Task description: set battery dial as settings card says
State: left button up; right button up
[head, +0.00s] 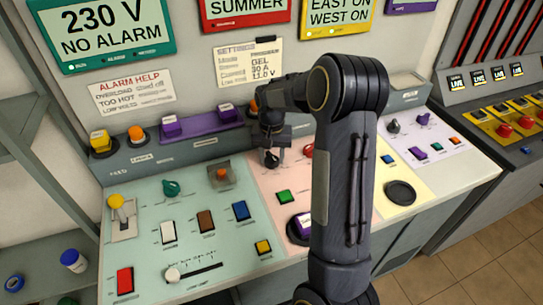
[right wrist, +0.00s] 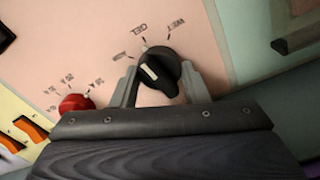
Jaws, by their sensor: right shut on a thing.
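The settings card (head: 248,62) on the back wall reads GEL, 30 A and what looks like 11.0 V. The battery dial (right wrist: 160,72) is a black knob with a white mark, on the pink panel (head: 265,178). Labels around it include GEL and WET, plus a third I cannot read clearly. The white mark sits on the knob's left side in the wrist view; I cannot tell exactly which label it points to. My right gripper (right wrist: 158,88) is shut on the dial, one finger on each side. In the head view the gripper (head: 271,150) reaches down at the panel's back.
A red knob (right wrist: 75,103) with its own scale stands left of the dial in the wrist view. A green button (head: 284,196) is on the pink panel nearby. The mint panel (head: 190,250) at left holds several switches and a slider. My right arm hides part of the pink panel.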

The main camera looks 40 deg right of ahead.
aim_at(272, 155)
jog(key=shift+m, duration=0.9)
jog(key=o, duration=1)
notch_tip(272, 155, up, 8)
jog(key=shift+f, duration=0.1)
